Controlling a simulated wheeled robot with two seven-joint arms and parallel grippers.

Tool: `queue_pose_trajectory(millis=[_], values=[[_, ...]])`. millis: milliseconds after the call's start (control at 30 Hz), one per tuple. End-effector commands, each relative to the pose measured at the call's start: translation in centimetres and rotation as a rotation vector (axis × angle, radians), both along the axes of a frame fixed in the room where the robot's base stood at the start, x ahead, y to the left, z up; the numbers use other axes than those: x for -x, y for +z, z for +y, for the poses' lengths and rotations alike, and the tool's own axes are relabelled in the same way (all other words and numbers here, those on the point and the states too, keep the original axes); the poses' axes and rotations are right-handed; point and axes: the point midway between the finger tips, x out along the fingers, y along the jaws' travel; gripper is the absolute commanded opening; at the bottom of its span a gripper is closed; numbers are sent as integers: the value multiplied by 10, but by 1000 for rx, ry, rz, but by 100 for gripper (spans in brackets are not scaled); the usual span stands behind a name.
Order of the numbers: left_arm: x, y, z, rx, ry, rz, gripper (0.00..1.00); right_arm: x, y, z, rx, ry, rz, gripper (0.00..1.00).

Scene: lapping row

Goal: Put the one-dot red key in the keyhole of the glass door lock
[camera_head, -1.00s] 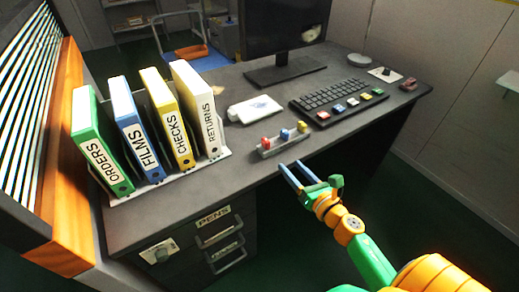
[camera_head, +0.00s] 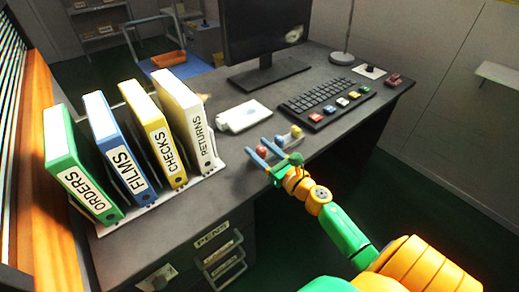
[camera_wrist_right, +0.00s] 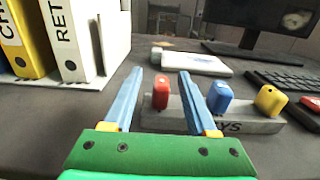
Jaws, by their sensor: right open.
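A red key (camera_head: 262,152) stands in a small grey key rack (camera_wrist_right: 262,126), with a blue key (camera_head: 279,140) and a yellow key (camera_head: 297,131) to its right. In the right wrist view the red key (camera_wrist_right: 161,93) shows upright between the two blue fingers of my right gripper (camera_wrist_right: 161,73). My right gripper (camera_head: 257,147) is open at the rack's left end; the fingers appear apart from the key. The glass door lock cannot be identified in these views. My left gripper is out of view.
Binders in a white holder (camera_head: 150,206) stand at the desk's left. A white box-like item (camera_head: 243,116) lies behind the rack. A keyboard (camera_head: 325,97), monitor (camera_head: 262,35) and lamp base (camera_head: 341,57) are farther back. The desk (camera_head: 205,200) is bare in front of the binders.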

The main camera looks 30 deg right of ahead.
Motion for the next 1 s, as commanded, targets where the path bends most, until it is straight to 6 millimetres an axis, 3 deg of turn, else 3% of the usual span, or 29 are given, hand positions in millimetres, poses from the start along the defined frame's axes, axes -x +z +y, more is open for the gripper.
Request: queue_pose_trajectory(millis=[33, 133, 400, 600, 1000], values=[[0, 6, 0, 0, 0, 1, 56, -10, 7, -2, 1, -1, -2, 57], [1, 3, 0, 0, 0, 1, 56, -24, 3, 0, -2, -1, -2, 57], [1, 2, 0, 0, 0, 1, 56, -29, 2, 1, -1, 0, 1, 55], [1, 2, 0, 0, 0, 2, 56, -29, 2, 1, -2, 0, 0, 1], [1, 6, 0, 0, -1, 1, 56, -29, 7, 1, 0, 0, 1, 0]])
